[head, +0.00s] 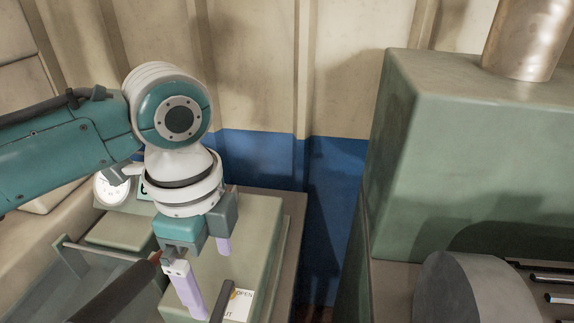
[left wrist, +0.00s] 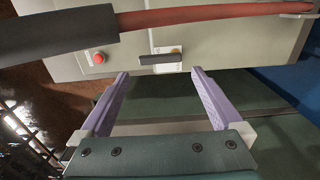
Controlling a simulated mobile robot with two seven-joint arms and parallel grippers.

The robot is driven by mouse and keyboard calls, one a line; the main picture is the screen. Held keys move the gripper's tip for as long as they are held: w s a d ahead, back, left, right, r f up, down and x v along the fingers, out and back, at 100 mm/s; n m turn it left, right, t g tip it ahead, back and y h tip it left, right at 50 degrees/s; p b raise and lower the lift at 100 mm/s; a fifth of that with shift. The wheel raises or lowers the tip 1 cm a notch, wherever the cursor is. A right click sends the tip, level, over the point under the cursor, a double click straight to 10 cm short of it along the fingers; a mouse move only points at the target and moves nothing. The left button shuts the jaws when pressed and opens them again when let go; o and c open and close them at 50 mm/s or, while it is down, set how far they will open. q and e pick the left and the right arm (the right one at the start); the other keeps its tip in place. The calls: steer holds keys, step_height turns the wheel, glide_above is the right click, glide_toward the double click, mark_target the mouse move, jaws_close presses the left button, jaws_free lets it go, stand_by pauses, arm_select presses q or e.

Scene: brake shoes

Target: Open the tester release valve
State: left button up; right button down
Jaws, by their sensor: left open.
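The tester is a pale green box (head: 262,215) with a label reading OPEN (head: 243,300). The release valve's dark lever (head: 222,299) stands at this label. In the left wrist view the lever (left wrist: 160,58) lies roughly crosswise on the green face, over a small white label. My left gripper (head: 207,273) is open above the tester, with its lilac fingers pointing down. In the left wrist view the fingertips (left wrist: 160,73) are on either side of the lever, apart from it, with nothing held. The lever's exact distance from the fingertips is hard to tell.
A long handle with a dark grip (head: 112,290) and a red rod (left wrist: 220,15) runs close by the left gripper. A red button (left wrist: 99,58) is on the tester. A round gauge (head: 112,187) stands behind. A large green cabinet (head: 450,150) is at right.

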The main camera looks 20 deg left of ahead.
mark_target(221, 301)
arm_select(q)
step_height(221, 301, down, 6)
steer(key=shift+f+b, duration=0.2)
steer(key=shift+b, duration=0.3)
steer(key=shift+r, duration=0.1)
steer(key=c, duration=1)
